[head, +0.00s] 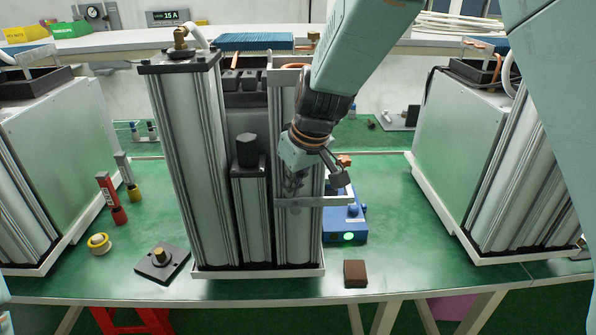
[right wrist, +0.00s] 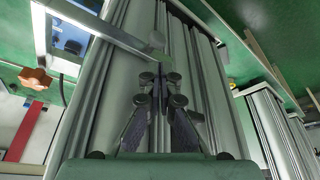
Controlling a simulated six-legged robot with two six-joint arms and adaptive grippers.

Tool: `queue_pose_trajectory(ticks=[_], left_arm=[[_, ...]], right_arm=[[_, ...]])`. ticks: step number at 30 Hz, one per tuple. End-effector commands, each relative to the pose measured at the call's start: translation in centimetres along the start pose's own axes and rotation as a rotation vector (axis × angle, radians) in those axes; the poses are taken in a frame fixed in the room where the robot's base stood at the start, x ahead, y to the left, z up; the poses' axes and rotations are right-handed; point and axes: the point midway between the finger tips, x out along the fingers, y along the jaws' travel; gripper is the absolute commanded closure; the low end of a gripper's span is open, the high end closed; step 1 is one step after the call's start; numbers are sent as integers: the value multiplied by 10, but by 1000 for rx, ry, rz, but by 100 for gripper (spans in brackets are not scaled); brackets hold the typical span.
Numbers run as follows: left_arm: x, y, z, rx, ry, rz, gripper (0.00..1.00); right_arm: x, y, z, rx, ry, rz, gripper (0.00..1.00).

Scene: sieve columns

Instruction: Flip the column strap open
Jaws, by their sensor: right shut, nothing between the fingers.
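The column strap (head: 305,202) is a pale metal bar across the lower front of the right-hand silver column (head: 298,235). It reaches past the column's right side and bends back there. In the right wrist view the strap (right wrist: 98,30) runs diagonally from the upper left onto the ribbed column face (right wrist: 205,75). My right gripper (head: 295,188) is in front of this column, just above the strap. In the right wrist view its fingertips (right wrist: 158,82) are together and empty, close to the strap's end. Whether they touch it is unclear. My left gripper is out of view.
A blue box (head: 345,222) with a lit green button stands right of the column, near an orange knob (right wrist: 35,78). A brown block (head: 355,273) lies near the front edge. More column units stand left and right (head: 455,150).

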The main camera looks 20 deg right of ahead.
Motion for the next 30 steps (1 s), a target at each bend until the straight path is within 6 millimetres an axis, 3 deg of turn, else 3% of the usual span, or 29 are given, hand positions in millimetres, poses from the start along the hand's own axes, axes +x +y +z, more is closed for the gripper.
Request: queue_pose_trajectory(ticks=[3, 9, 30], left_arm=[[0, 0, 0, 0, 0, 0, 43], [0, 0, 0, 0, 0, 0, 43], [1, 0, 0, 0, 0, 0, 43]], right_arm=[[15, -1, 0, -1, -1, 0, 100], [25, 0, 0, 0, 0, 0, 100], [22, 6, 8, -37, 2, -13, 100]])
